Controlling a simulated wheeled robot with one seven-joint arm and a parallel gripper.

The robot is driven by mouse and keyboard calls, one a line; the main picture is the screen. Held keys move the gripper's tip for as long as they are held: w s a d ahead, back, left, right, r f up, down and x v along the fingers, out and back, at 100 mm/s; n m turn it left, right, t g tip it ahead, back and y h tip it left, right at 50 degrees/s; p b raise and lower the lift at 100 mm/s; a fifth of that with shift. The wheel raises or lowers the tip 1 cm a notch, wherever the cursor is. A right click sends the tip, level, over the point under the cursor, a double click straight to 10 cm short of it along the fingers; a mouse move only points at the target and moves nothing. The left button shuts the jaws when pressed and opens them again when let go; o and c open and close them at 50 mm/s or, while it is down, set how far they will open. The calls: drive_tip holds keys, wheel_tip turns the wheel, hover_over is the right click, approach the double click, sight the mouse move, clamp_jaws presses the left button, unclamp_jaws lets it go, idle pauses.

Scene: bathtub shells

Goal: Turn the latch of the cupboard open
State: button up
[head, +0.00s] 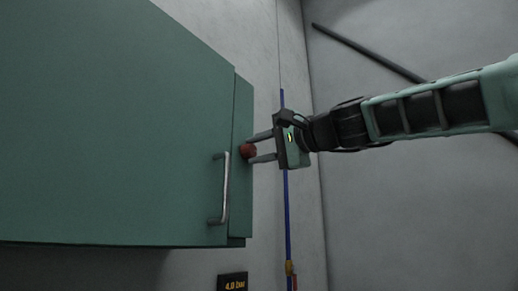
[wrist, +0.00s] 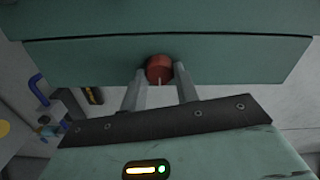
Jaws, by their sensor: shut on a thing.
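The green cupboard (head: 120,130) fills the left of the head view, its door shut, with a silver bar handle (head: 219,190) near the door's right edge. The latch is a small red knob (head: 248,151) on the narrow strip right of the door. It also shows in the wrist view (wrist: 159,68), with a pale line mark on it. My gripper (head: 262,147) reaches in from the right, its two grey fingers on either side of the knob and shut on it. In the wrist view the fingers (wrist: 160,82) partly cover the knob's sides.
A blue vertical pipe (head: 287,220) with a yellow fitting (head: 290,267) runs down the wall behind my gripper. A dark sign reading 4.0 bar (head: 233,282) is below the cupboard. A dark diagonal bar (head: 368,53) crosses the right wall.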

drive_tip(key=o, duration=1)
drive_tip(key=shift+d, duration=0.1)
drive_tip(key=b+v, duration=0.6)
drive_tip(key=v, duration=1.1)
drive_tip(key=shift+s+d+b, duration=0.15)
drive_tip(key=shift+b, duration=0.2)
